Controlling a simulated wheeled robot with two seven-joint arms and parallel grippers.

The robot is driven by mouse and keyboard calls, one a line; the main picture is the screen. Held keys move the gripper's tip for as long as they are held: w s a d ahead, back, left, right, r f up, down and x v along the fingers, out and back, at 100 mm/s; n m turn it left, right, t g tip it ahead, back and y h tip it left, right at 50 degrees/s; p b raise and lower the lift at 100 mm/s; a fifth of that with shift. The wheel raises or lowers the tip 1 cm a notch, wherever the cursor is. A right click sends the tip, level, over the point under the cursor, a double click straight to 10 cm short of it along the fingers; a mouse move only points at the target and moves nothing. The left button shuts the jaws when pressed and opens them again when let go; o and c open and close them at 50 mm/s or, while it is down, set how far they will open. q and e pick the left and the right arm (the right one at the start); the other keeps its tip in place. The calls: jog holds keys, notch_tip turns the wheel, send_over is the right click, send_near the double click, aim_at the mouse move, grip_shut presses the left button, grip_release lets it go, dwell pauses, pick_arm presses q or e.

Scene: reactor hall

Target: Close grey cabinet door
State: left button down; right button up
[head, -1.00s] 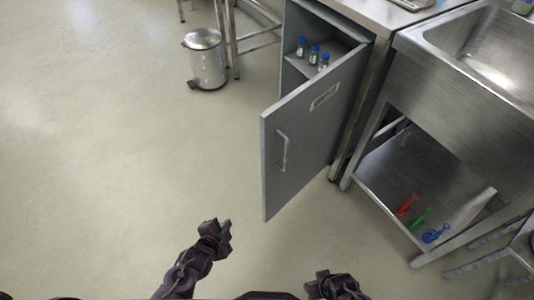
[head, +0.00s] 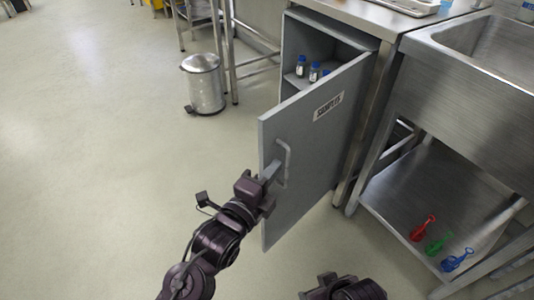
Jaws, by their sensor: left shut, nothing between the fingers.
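The grey cabinet door (head: 318,150) stands wide open, swung out toward me from the grey cabinet (head: 312,37). It has a vertical bar handle (head: 285,163) near its free edge and a label near the top. My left gripper (head: 271,175) is shut and empty, with its fingertips at the handle; I cannot tell whether they touch it. Several blue-capped vials stand on the shelf inside, partly hidden by the door. My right gripper (head: 325,288) is low at the bottom edge, well apart from the door; its fingertips are not clear.
A steel pedal bin (head: 204,85) stands left of the cabinet beside a metal table frame. A steel sink unit (head: 455,95) is at the right, with red, green and blue items on its lower shelf (head: 400,195). The floor at left is clear.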

aim_at(267, 153)
pick_arm(q)
jog(key=shift+w+a+b, duration=0.15)
jog(key=shift+w+a, duration=0.05)
jog(key=shift+w, duration=0.75)
jog(key=shift+w+a+b, duration=0.1)
jog(key=shift+w+a, duration=0.15)
jog(key=shift+w, duration=0.75)
jog(key=shift+w+a+b, duration=0.15)
jog(key=shift+w+a, duration=0.05)
jog(key=shift+w, duration=0.75)
